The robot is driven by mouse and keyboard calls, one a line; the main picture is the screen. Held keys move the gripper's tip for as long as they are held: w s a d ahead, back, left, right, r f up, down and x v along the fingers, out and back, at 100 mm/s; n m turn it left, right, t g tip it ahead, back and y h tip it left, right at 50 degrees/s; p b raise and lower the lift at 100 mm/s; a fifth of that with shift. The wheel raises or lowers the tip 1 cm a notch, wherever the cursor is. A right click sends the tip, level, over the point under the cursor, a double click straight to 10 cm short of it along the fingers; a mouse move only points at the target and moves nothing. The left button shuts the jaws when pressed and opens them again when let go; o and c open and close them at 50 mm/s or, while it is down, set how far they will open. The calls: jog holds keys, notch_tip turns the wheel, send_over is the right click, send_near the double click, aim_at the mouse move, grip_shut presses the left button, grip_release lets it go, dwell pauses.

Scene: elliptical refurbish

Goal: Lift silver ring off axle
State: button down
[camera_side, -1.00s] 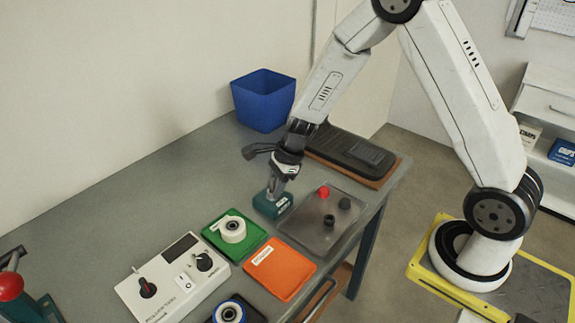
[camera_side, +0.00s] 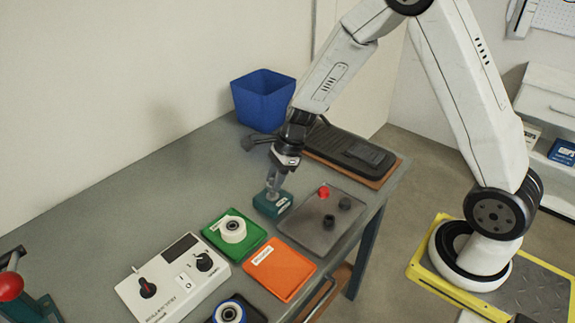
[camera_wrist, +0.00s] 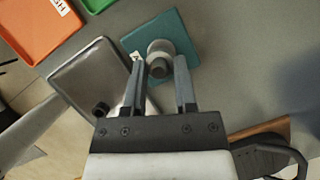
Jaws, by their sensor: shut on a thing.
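A teal block (camera_side: 272,206) stands on the grey bench; in the wrist view it is a teal square (camera_wrist: 185,32). A pale grey upright round part rises from it, with the silver ring (camera_wrist: 158,68) at its near end between my fingers. My gripper (camera_wrist: 159,63) is shut on the ring, a finger on each side. In the side view my gripper (camera_side: 273,187) is directly above the block. The fingers hide most of the ring and axle there, and I cannot tell whether the ring has left the axle.
A grey tray (camera_side: 325,238) with one red and two dark knobs lies to the right. Green (camera_side: 216,239) and orange (camera_side: 280,270) trays and a white control box (camera_side: 172,285) are nearer.

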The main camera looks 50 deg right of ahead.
jog(key=shift+r, duration=2.15)
